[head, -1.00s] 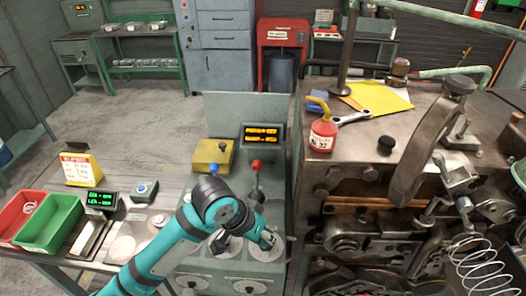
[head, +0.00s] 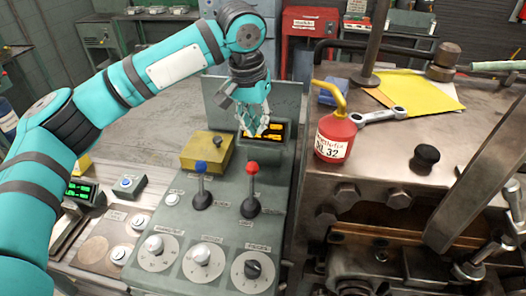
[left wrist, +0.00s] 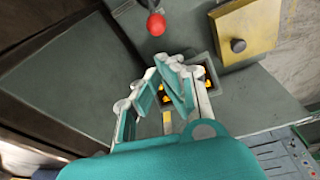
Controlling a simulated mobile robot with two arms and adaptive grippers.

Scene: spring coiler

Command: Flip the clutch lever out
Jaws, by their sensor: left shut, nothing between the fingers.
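On the sloped grey control panel (head: 222,228) stand two levers: a red-knobbed lever (head: 252,188) and, left of it, a blue-knobbed lever (head: 201,185). Both stand roughly upright from black boots; I cannot tell which one is the clutch lever. My left gripper (head: 255,130) is shut and empty, in front of the amber display (head: 272,133) behind the levers, its fingers pointing down. It is above and apart from the red knob. In the left wrist view the fingers (left wrist: 172,75) cover part of the display; the red knob (left wrist: 156,25) shows at the top.
A yellow box (head: 206,152) with a dark knob sits behind the blue lever. Three dials lie along the panel's front, including a black one (head: 253,270). A red oil can (head: 335,138) and a wrench (head: 378,116) rest on the machine at right.

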